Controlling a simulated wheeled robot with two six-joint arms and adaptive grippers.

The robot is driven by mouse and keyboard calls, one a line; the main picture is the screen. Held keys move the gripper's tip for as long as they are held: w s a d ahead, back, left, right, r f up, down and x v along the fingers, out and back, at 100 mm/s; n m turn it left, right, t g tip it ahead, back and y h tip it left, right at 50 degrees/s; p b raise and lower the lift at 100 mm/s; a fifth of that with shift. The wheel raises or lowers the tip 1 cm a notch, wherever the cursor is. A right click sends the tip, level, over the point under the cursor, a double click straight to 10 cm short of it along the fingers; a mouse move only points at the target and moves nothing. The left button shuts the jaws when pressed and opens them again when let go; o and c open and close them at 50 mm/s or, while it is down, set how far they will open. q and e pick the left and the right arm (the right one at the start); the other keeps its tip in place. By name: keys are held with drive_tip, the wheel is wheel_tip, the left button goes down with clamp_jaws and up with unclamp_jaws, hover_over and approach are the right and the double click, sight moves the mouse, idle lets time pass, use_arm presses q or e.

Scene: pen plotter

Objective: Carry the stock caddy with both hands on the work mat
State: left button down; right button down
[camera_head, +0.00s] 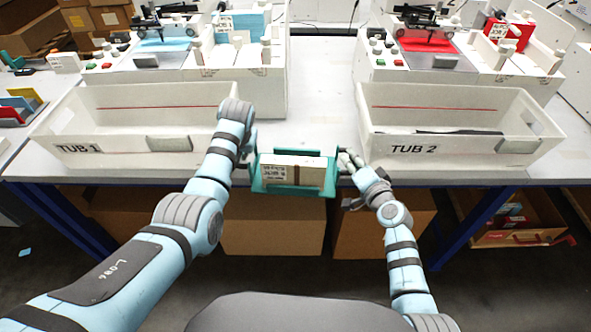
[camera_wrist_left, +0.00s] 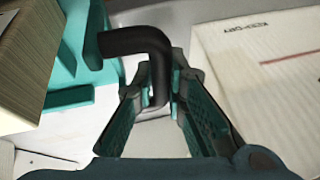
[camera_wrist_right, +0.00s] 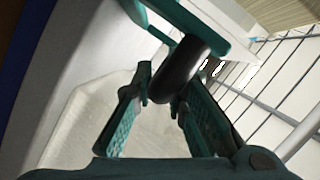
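The stock caddy (camera_head: 290,187) is a teal carrier with a pale block, labelled and dark-banded, inside it. It is level at the table's front edge, between the tubs, and its front overhangs the edge. My left gripper (camera_head: 250,150) is at its left end, shut on a black bent handle (camera_wrist_left: 135,42). My right gripper (camera_head: 346,163) is at its right end, its fingers closed around the other black handle (camera_wrist_right: 180,70). The caddy's underside is hidden, so I cannot tell whether it touches the table. I cannot make out a work mat.
White TUB 1 (camera_head: 110,150) stands left of the caddy and TUB 2 (camera_head: 440,149) right. Bare white tabletop (camera_head: 310,125) lies between them. Plotter machines (camera_head: 165,50) stand behind both tubs. Cardboard boxes (camera_head: 272,228) are under the table.

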idle(0.4)
